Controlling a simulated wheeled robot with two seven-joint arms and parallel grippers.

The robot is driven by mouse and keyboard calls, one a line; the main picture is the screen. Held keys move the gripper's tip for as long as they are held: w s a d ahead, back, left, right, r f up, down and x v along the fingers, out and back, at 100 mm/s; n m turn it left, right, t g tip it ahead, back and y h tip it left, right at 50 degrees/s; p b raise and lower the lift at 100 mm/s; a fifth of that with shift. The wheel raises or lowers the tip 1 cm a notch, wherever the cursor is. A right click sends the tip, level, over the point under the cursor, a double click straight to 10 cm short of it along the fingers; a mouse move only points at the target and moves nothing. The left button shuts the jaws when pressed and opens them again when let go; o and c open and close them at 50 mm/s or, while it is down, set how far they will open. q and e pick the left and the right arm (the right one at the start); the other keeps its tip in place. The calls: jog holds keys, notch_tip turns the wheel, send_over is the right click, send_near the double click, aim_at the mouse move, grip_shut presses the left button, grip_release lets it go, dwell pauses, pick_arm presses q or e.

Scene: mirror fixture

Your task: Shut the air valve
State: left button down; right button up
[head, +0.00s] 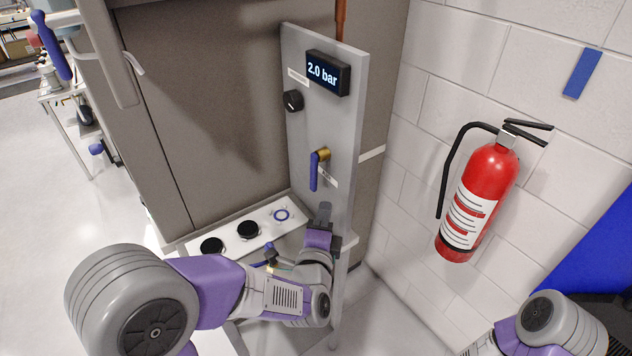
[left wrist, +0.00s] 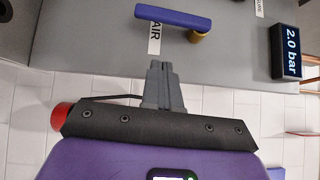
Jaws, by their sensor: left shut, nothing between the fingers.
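The air valve has a blue lever (head: 314,171) on a brass body (head: 323,154), mounted on a grey upright panel (head: 305,130). The lever points downward from the brass body, beside a white label. In the left wrist view the lever (left wrist: 180,18) lies near the top, with the brass body (left wrist: 198,37) at its right end and the label "AIR" (left wrist: 155,38) beside it. My left gripper (head: 324,207) is shut and empty, below the lever and apart from it. Its closed fingertips (left wrist: 158,65) point toward the lever. My right gripper is out of view.
A white shelf (head: 238,225) with round fittings is left of my left gripper. A red fire extinguisher (head: 478,200) hangs on the right wall. A grey cabinet stands behind.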

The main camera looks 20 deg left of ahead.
aim_at(316, 191)
pick_arm(q)
jog(key=shift+w+a+b, duration=0.25)
jog(key=shift+w+a, duration=0.4)
jog(key=shift+w, duration=0.4)
jog(key=shift+w+a+b, duration=0.25)
jog(key=shift+w+a, duration=0.35)
jog(key=shift+w, duration=0.45)
jog(key=shift+w+a+b, duration=0.25)
jog(key=shift+w+a, duration=0.4)
jog(key=shift+w, duration=0.4)
